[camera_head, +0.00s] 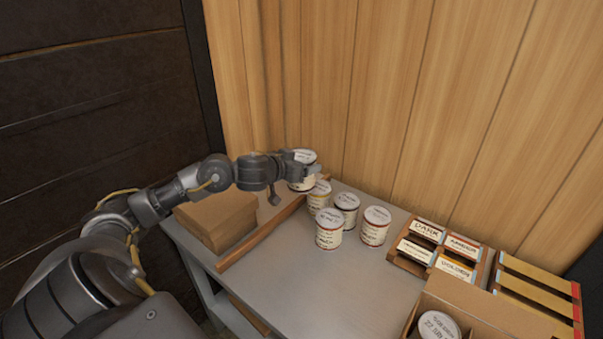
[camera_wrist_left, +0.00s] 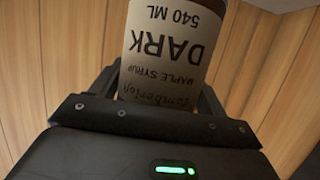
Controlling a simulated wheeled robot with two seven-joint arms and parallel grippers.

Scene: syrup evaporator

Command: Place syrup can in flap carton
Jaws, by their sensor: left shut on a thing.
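My left gripper (camera_head: 294,168) is shut on a syrup can (camera_head: 304,184) at the back of the table, above the other cans. In the left wrist view the held can (camera_wrist_left: 172,50) sits between the jaws, and its label reads "DARK", "MAPLE SYRUP" and "540 ML", upside down in that view. An open flap carton (camera_head: 477,302) stands at the front right of the table, partly cut off by the frame edge. A can (camera_head: 438,325) with a white lid is inside it. My right gripper does not show.
Several more syrup cans (camera_head: 329,229) stand grouped on the grey table (camera_head: 295,275). A closed brown box (camera_head: 215,219) lies at the left beside a wooden strip (camera_head: 262,234). Racks with labelled cards (camera_head: 429,230) stand at the right. The table's front middle is clear.

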